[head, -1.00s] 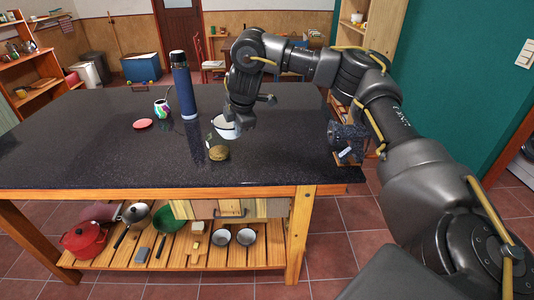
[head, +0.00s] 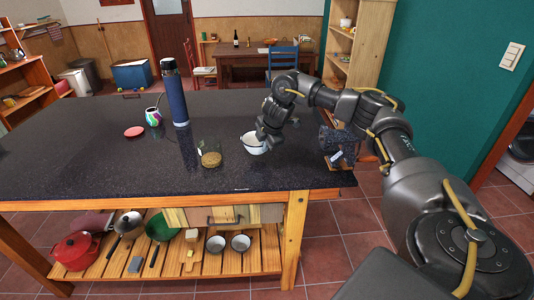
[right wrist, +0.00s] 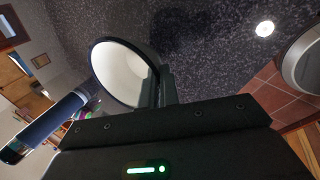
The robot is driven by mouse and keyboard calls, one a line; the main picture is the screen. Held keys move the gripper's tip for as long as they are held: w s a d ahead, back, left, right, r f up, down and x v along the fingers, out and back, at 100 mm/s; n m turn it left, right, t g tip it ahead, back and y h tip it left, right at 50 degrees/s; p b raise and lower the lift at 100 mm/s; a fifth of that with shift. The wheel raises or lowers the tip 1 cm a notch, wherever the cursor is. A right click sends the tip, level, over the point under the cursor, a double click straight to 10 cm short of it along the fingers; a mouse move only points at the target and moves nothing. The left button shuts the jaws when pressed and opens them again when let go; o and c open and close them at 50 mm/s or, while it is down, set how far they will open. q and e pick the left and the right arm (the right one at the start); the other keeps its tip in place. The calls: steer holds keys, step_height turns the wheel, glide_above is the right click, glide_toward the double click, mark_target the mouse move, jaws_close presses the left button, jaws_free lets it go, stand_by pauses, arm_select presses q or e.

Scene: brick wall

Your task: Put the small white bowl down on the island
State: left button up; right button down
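The small white bowl (head: 253,146) has a dark rim and is at the right part of the dark-topped island (head: 90,165). My right gripper (head: 266,140) is at the bowl's right side, shut on its rim. The right wrist view shows the bowl's white inside (right wrist: 125,75) and dark rim, with a finger against the rim. The bowl looks about upright, low over or touching the top; I cannot tell which. My left gripper is not in view.
A glass jar with brown contents (head: 211,159) stands just left of the bowl. The island's front and left are clear. Pans and bowls lie on the shelf below.

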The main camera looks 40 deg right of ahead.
steer(key=shift+d+f, duration=0.25)
steer(key=f+p, duration=0.1)
steer(key=f, duration=0.2)
steer(key=shift+d+f+p, duration=0.2)
steer(key=shift+f+p, duration=0.05)
steer(key=shift+p, duration=0.15)
steer(key=shift+a, duration=0.1)
steer(key=c, duration=1.6)
jaws_free()
steer(key=shift+s+f, duration=0.1)
steer(key=shift+c, duration=0.2)
